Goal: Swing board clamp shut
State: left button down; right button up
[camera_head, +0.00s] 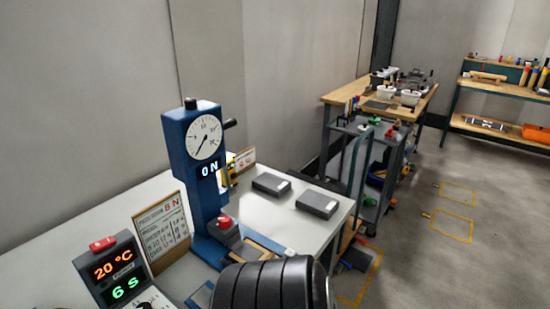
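No part that I can surely name as the board clamp shows. A blue press-like stand (181,150) with a round dial and a "0 N" readout stands upright on the light bench (130,205). At its foot is a dark block with a red knob (224,221), beside a wooden strip (268,244). I cannot tell whether this is the clamp or whether it is open. A dark ribbed shape at the bottom centre covers the bench's front part. Neither of my grippers is in view.
A display box (115,275) reading 20 °C and 6 S stands at the lower left, beside a sign (162,233). Two dark flat boxes (271,184) (317,204) lie right of the stand. A loaded cart (368,165) stands beyond the bench. Floor is open at the right.

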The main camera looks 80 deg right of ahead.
aim_at(226, 263)
jog(key=z, duration=2.3)
